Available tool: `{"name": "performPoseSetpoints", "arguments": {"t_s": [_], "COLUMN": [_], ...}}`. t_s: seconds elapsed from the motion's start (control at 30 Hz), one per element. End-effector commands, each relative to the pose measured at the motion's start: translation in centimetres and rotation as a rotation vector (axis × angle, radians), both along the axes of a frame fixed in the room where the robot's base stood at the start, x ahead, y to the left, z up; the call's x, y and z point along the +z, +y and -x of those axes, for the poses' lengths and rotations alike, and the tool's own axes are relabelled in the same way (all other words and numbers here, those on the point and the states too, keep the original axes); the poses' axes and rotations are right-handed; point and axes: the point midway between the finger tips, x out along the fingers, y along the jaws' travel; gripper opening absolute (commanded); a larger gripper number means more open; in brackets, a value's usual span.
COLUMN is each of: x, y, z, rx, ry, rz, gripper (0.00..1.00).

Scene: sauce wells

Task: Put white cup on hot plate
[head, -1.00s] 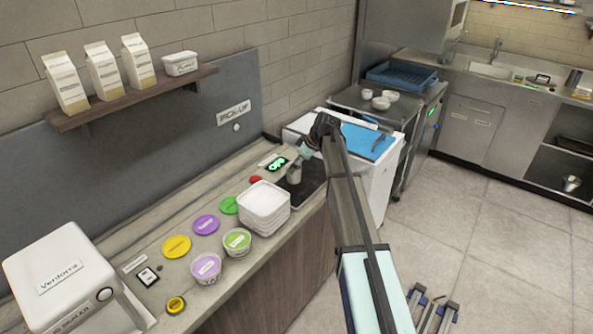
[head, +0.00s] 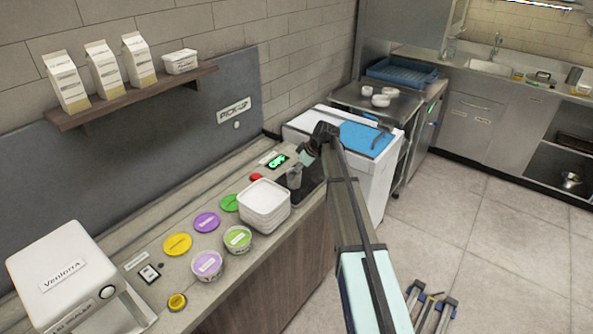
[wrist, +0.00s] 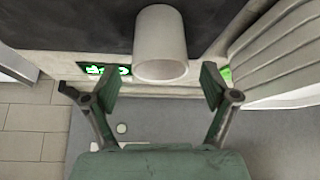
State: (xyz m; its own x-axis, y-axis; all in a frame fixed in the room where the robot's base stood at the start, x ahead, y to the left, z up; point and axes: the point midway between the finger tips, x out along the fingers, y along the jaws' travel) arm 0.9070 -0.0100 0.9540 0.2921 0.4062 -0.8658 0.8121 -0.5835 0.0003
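The white cup (head: 294,177) stands on the dark hot plate (head: 312,185) at the far end of the counter. In the wrist view the cup (wrist: 160,42) is against the dark plate surface (wrist: 75,22), just beyond my fingertips. My gripper (wrist: 158,84) is open, with one finger to each side of the cup's line and clear gaps; neither finger touches it. In the head view my gripper (head: 305,160) is just above and beside the cup and partly covers that area.
A green-lit display (head: 277,161) and a red button (head: 256,177) are beside the plate. A stack of white trays (head: 265,205) stands close in front of it. Labelled tubs (head: 207,265) and coloured lids (head: 177,244) lie nearer. A white unit with a blue top (head: 367,140) is behind.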

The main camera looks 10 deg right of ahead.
Motion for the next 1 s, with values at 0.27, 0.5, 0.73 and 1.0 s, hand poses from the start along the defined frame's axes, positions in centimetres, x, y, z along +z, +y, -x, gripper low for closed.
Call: {"name": "performPoseSetpoints", "arguments": {"t_s": [0.27,0.5,0.73,1.0], "x": [0.6,3.7,7.6,10.3], "y": [-0.2,-1.8,-3.6,-4.8], "z": [0.1,1.2,2.5,3.4], "rx": [-0.001,-0.001,-0.001,-0.001], "ry": [-0.001,-0.004,-0.002,-0.001], "rz": [0.0,0.0,0.0,-0.001], "gripper": [0.85,0.85,0.85,0.85]}}
